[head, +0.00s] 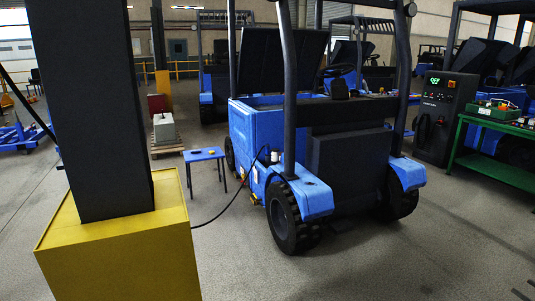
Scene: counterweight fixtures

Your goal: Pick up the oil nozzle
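I cannot make out an oil nozzle for certain. A thin black hose (221,212) runs from behind the yellow column base up to the side of a blue forklift (265,130), where it loops near a small pale cylindrical part (274,157). A small blue table (205,154) stands left of the forklift with a tiny item on its top, too small to name. Neither of my grippers is in view.
A dark column on a yellow base (118,250) fills the left foreground. A pallet (166,147) with a grey block stands behind. A green workbench (496,126) and a black cabinet (444,115) are at the right. The grey floor (400,265) in front is clear.

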